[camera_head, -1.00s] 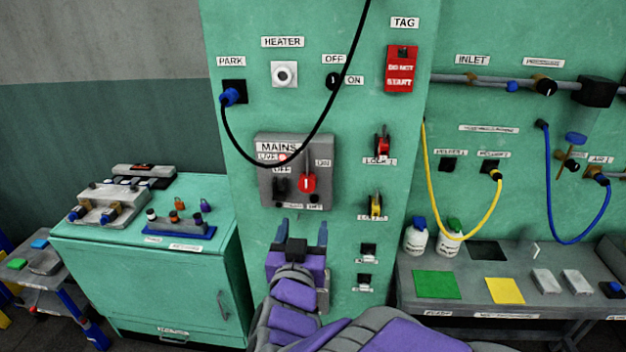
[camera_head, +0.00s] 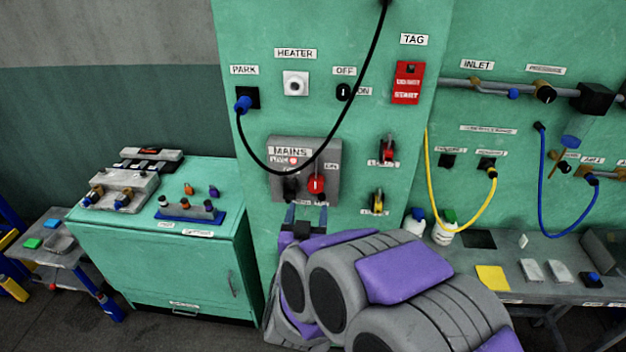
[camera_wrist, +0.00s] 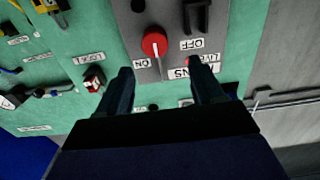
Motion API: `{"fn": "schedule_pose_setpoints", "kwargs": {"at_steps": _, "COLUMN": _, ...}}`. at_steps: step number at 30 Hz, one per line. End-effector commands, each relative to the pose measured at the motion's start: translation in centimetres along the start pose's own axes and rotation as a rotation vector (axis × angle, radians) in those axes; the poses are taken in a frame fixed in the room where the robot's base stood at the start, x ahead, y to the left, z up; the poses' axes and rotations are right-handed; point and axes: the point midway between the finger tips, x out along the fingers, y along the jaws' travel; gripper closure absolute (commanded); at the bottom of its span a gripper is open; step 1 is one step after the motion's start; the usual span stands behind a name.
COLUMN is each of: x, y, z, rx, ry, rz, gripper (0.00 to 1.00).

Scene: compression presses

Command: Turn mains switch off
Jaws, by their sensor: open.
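The grey mains box (camera_head: 275,183) is on the green panel, with its MAINS label at the top. Its round red switch knob (camera_head: 316,184) has a white mark standing about vertical, near the ON label. A black handle (camera_head: 290,188) is left of the knob. My gripper (camera_head: 306,215) is open and empty at the box's lower edge, below the knob. The wrist view is turned over: the red knob (camera_wrist: 154,43) shows just beyond and between my open fingers (camera_wrist: 160,72), apparently untouched. The black handle (camera_wrist: 196,14) is to its right, by the OFF label.
A black cable (camera_head: 258,158) hangs from the blue PARK plug and crosses the mains box's upper part. Red (camera_head: 387,150) and yellow (camera_head: 378,202) lock pieces are right of the box. A green cabinet (camera_head: 165,260) stands left; a grey bench (camera_head: 450,262) stands right.

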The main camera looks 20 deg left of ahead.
Motion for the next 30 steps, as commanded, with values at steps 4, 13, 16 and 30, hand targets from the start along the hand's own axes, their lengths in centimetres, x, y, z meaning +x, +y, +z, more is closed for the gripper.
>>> {"fn": "schedule_pose_setpoints", "kwargs": {"at_steps": 4, "x": 2.7, "y": 0.6, "z": 0.1, "rx": 0.002, "ry": 0.001, "rz": 0.004, "gripper": 0.33}}
{"fn": "schedule_pose_setpoints", "kwargs": {"at_steps": 13, "x": 7.1, "y": 1.1, "z": -0.3, "rx": 0.009, "ry": 0.004, "rz": 0.005, "gripper": 0.33}}
{"fn": "schedule_pose_setpoints", "kwargs": {"at_steps": 16, "x": 8.0, "y": 0.6, "z": -0.1, "rx": 0.005, "ry": 0.001, "rz": 0.003, "gripper": 0.33}}
{"fn": "schedule_pose_setpoints", "kwargs": {"at_steps": 30, "x": 8.6, "y": 0.7, "z": -0.1, "rx": 0.005, "ry": 0.000, "rz": 0.001, "gripper": 0.39}}
